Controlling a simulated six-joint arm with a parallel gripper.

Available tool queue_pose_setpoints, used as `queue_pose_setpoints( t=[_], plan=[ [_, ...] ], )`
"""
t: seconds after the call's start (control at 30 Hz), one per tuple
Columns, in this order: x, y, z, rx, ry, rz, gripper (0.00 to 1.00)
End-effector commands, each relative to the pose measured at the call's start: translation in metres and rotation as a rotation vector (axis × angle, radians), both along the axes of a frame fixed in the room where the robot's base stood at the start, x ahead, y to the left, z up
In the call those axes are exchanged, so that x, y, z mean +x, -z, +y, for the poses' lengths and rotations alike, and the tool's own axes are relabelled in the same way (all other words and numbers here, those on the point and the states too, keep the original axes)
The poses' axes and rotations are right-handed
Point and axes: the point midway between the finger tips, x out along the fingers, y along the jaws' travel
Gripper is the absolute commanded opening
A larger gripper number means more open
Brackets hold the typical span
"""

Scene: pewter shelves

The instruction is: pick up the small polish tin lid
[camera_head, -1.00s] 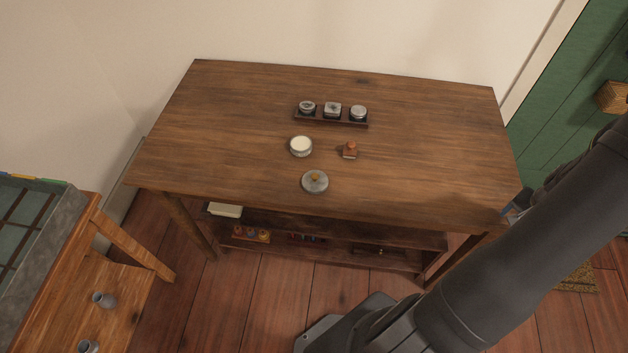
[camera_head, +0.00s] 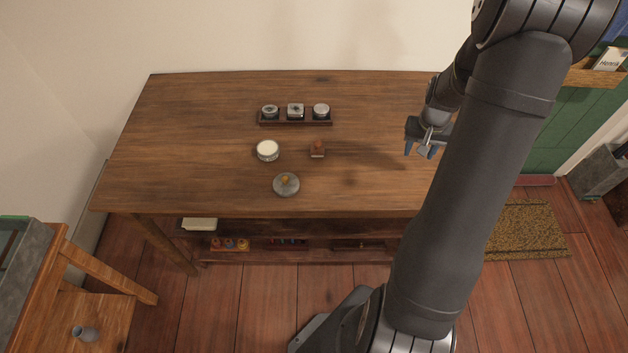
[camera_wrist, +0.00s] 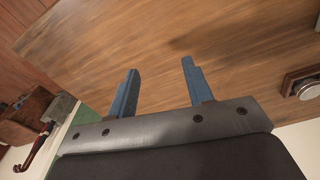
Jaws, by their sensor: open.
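My gripper (camera_head: 422,150) is over the right part of the table, well to the right of the lid. It is open and empty; its two blue fingers (camera_wrist: 158,82) show apart in the wrist view. The lid is not in the wrist view.
A dark tray (camera_head: 295,121) with three small tins stands behind. The lower shelf holds small items. A stool with a grey vessel (camera_head: 85,333) is at front left. The left tabletop is clear.

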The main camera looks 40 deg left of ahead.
Motion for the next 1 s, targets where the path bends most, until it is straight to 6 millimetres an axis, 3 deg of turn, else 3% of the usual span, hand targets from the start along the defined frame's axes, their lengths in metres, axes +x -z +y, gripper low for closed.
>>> queue_pose_setpoints(
  t=[0.03, 0.2, 0.5, 0.73, 0.83, 1.0],
  plan=[
    [-0.013, -0.008, 0.025, -0.001, -0.071, 0.0, 0.47],
    [-0.063, -0.033, 0.094, -0.014, -0.291, 0.013, 0.47],
    [-0.176, -0.077, 0.187, -0.039, -0.679, 0.031, 0.47],
    [-0.255, -0.103, 0.221, -0.059, -0.91, 0.041, 0.47],
    [-0.273, -0.109, 0.227, -0.064, -0.962, 0.044, 0.47],
    [-0.283, -0.104, 0.229, -0.069, -0.989, 0.048, 0.47]
  ],
)
